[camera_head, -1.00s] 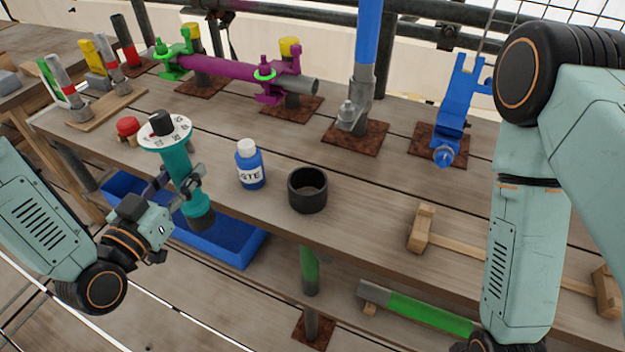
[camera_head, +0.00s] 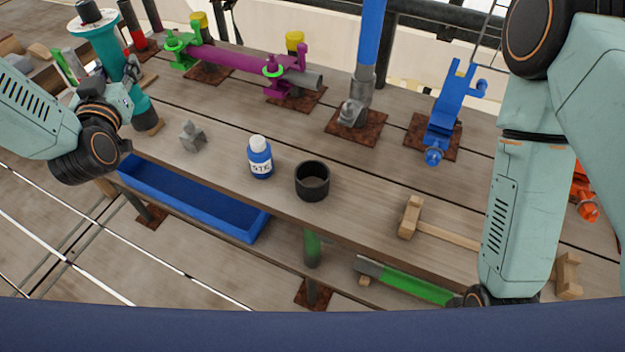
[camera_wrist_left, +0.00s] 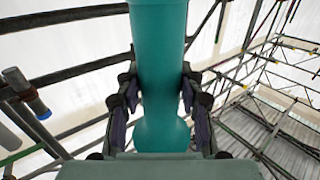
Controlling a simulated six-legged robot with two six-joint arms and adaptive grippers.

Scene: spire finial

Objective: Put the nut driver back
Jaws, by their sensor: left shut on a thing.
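The nut driver (camera_head: 112,60), a large teal tool with a white dial top, a black knob and a dark lower end, is at the upper left in the head view, nearly upright and slightly tilted. My left gripper (camera_head: 130,72) is shut around its body. In the left wrist view, the teal body (camera_wrist_left: 160,70) stands between the two fingers of the same gripper (camera_wrist_left: 160,95). The gripper and arm hide part of the driver and the bench behind it. I cannot tell whether its lower end touches the bench. My right arm's gripper is not in view.
On the bench stand a grey fitting (camera_head: 192,136), a blue paste bottle (camera_head: 260,158) and a black cup (camera_head: 312,181). A blue trough (camera_head: 190,198) hangs below the front edge. A purple pipe (camera_head: 235,63) and blue clamp (camera_head: 446,115) are farther back.

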